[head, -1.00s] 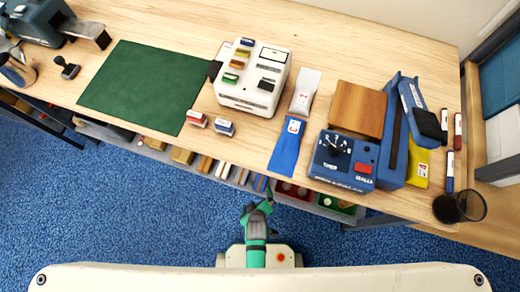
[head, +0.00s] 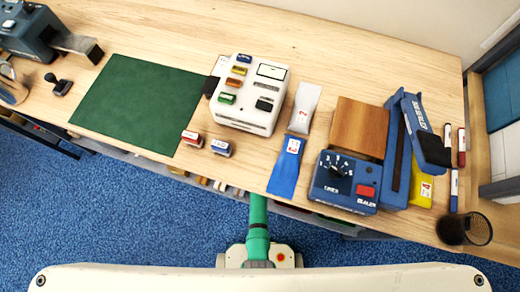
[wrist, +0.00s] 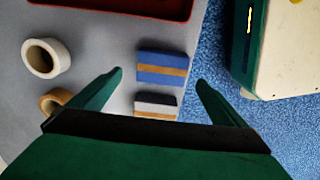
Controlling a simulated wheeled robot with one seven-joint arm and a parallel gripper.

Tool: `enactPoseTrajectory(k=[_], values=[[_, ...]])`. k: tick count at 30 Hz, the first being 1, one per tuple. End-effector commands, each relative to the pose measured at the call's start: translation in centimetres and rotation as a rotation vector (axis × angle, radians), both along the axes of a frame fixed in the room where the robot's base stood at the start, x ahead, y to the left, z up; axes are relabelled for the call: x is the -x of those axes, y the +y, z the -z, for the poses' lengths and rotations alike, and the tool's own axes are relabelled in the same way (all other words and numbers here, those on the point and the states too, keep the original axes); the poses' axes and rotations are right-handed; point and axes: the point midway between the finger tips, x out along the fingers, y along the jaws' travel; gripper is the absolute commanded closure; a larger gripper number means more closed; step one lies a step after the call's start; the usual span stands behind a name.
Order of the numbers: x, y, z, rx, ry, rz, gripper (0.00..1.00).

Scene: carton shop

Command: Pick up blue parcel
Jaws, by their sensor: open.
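In the wrist view, a blue parcel (wrist: 162,68) with a tan tape band lies on a grey shelf (wrist: 100,22), near its edge. A smaller parcel with dark, white and tan bands (wrist: 156,103) lies just beside it, nearer my gripper. My gripper (wrist: 160,78) is open, with one green finger on each side of the parcels in the picture and nothing between them visibly held. I cannot tell its exact height above them. In the head view my gripper and the blue parcel are hidden under the workbench (head: 340,60).
Rolls of white tape (wrist: 46,58) and tan tape (wrist: 55,100) sit left of the parcels. A red tray (wrist: 120,8) is beyond. On the bench lie a blue pouch (head: 286,168), a timer box (head: 345,182), a white device (head: 250,95) and a green mat (head: 138,98).

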Motion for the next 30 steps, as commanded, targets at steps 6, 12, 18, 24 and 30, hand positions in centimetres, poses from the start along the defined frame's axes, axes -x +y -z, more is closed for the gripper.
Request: enactPoseTrajectory(k=[6,12,18,24,30], values=[[0.0,0.0,1.4,0.000,-0.001,0.002,0.04],[0.2,-0.2,3.0,0.000,0.000,0.002,0.04],[0.4,-0.6,5.4,0.000,0.000,0.006,0.04],[0.4,-0.6,6.5,0.001,-0.002,0.008,0.04],[0.4,-0.7,6.6,0.000,-0.003,0.009,0.04]])
